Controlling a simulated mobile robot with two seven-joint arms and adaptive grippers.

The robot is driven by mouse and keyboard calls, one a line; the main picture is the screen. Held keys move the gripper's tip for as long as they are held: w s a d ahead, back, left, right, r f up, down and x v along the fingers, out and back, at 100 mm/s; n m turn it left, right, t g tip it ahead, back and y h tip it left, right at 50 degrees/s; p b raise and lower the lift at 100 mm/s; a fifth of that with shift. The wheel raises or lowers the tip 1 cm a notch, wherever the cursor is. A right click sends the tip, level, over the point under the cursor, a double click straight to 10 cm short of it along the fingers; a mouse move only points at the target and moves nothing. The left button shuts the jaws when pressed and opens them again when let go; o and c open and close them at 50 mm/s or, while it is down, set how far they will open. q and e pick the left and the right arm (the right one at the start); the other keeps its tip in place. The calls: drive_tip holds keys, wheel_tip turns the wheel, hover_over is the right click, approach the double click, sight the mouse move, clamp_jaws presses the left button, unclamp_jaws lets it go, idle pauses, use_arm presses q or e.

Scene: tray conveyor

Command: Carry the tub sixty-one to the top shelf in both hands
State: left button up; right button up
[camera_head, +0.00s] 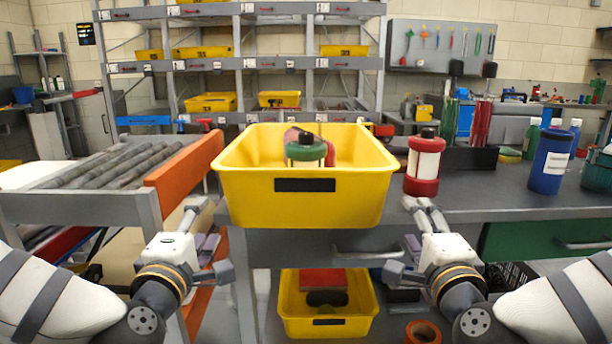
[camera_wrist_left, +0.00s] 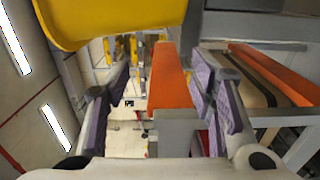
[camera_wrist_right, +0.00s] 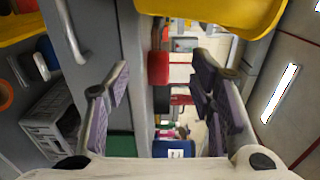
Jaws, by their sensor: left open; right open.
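A yellow tub (camera_head: 300,205) stands upright on the grey bench, with a dark label on its front too small to read. A part with a green ring (camera_head: 306,152) and something reddish lie inside it. My left gripper (camera_head: 208,240) is open and empty, below and left of the tub. My right gripper (camera_head: 408,242) is open and empty, below and right of it. The tub's underside shows in the left wrist view (camera_wrist_left: 110,18) and the right wrist view (camera_wrist_right: 225,12), apart from the fingers. The top shelf (camera_head: 275,9) is on the grey rack at the back.
A roller conveyor (camera_head: 110,168) with an orange end plate (camera_head: 185,175) is at left. A red and white canister (camera_head: 424,165) stands just right of the tub. Another yellow tub (camera_head: 328,325) sits below the bench. Yellow bins stand on the rack.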

use_arm(q)
drive_tip(key=w, duration=0.5)
drive_tip(key=shift+d, duration=0.35)
drive_tip(key=shift+s+d, duration=0.1)
drive_tip(key=shift+d, duration=0.3)
use_arm(e)
drive_tip(key=shift+w+a, duration=0.25)
drive_tip(key=shift+w, duration=0.55)
drive_tip(key=shift+w+a, duration=0.25)
drive_tip(key=shift+w, duration=0.55)
drive_tip(key=shift+w+a, duration=0.25)
drive_tip(key=shift+w, duration=0.55)
